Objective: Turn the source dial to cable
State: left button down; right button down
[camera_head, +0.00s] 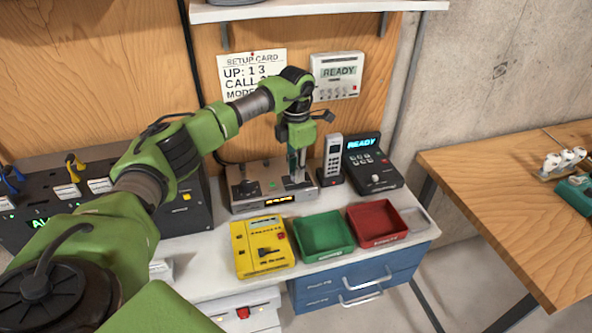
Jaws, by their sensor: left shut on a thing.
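A grey box with brown wooden sides (262,186) stands at the back of the white bench, with a small amber display on its front. My left gripper (297,174) points down onto the right part of its top. It is shut on what appears to be the source dial there; the fingers mostly hide it, and its labels and setting cannot be read. Another small knob shows at the left of the same top. My right gripper is not in view.
A handset (332,158) and a black "READY" unit (370,165) stand close on the right. A yellow device (262,248), green tray (325,251) and red tray (404,238) sit in front. A black panel (100,190) is left. A setup card (240,76) hangs behind.

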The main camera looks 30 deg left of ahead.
pick_arm(q)
jog(key=n, duration=0.4)
jog(key=shift+n, duration=0.3)
jog(key=n, duration=0.3)
jog(key=shift+n, duration=0.4)
jog(key=n, duration=0.4)
jog(key=shift+n, duration=1.3)
jog(key=c, duration=1.8)
grip_release()
